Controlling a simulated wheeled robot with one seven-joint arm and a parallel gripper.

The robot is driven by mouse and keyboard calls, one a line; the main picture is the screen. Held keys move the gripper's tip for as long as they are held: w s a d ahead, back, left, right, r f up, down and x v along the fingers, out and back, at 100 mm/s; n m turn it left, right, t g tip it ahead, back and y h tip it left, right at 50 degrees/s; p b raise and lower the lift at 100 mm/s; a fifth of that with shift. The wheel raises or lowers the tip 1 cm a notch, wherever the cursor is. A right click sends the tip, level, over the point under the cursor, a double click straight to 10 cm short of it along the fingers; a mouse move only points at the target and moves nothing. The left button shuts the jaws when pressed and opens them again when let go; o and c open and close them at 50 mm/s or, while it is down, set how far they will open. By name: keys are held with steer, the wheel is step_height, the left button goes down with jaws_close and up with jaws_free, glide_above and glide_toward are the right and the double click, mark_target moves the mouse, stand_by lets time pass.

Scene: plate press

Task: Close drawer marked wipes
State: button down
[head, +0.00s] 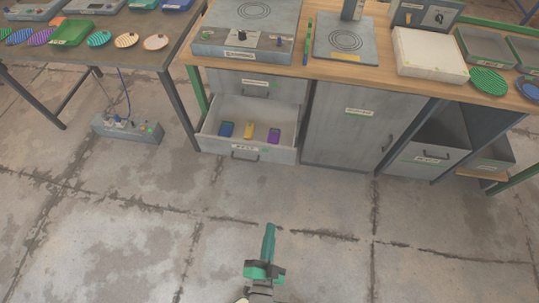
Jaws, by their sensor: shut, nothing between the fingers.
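An open grey drawer (244,151) sticks out below the left part of the wooden workbench. Its label is too small to read for sure. It holds a blue item (225,130), a yellow item (249,131) and a purple item (273,136). A dark handle is on its front. My gripper (270,228) is at the bottom middle of the head view, over the concrete floor, apart from the drawer. Its green fingers are together and hold nothing.
A closed drawer (243,82) sits above the open one, and a closed cabinet door (358,124) is to its right. Another drawer (431,158) stands further right. A power strip box (128,127) lies on the floor at left. Floor before the bench is clear.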

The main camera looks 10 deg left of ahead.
steer(key=w+a+f+m, duration=0.3)
steer(key=w+f+m, duration=0.25)
steer(key=w, duration=0.45)
steer(key=m+t, duration=0.1)
steer(key=m, duration=0.3)
glide_toward(271, 148)
steer(key=shift+h, duration=0.3)
steer(key=w, duration=0.6)
steer(key=shift+w, duration=0.25)
